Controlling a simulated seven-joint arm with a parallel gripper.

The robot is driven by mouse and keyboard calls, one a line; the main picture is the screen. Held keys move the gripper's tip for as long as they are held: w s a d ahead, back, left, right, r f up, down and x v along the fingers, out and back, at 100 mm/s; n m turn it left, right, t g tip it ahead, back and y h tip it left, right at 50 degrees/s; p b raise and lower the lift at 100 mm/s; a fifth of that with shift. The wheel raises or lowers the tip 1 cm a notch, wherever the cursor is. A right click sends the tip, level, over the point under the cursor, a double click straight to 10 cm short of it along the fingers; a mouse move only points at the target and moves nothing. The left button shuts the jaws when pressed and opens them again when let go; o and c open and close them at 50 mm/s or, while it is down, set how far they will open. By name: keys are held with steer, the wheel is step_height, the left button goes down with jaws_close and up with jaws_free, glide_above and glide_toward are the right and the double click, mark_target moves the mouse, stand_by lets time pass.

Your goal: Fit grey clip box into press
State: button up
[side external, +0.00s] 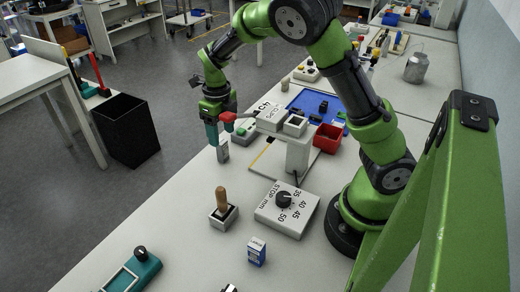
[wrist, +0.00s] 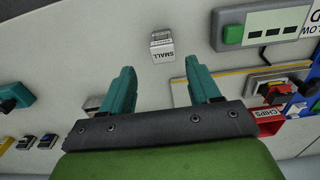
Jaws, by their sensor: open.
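A small grey box (side external: 223,152), which looks like the clip box, stands on the table directly below my gripper (side external: 221,140). In the wrist view a grey box with the label SMALL (wrist: 162,45) lies just beyond and between the teal fingertips. My gripper (wrist: 160,66) is open, with nothing between its fingers.
A red bin (side external: 327,138) and a blue tray (side external: 308,97) are behind the upright device. A dial box (side external: 287,208) and a wooden-handled stamp (side external: 222,203) stand nearer. The table's left edge is close to the gripper.

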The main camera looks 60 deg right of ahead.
mark_target(223, 142)
steer(key=f, duration=0.4)
steer(key=shift+w+d+f, duration=0.2)
steer(key=shift+d+f, duration=0.05)
steer(key=shift+f, duration=0.15)
steer(key=c, duration=1.1)
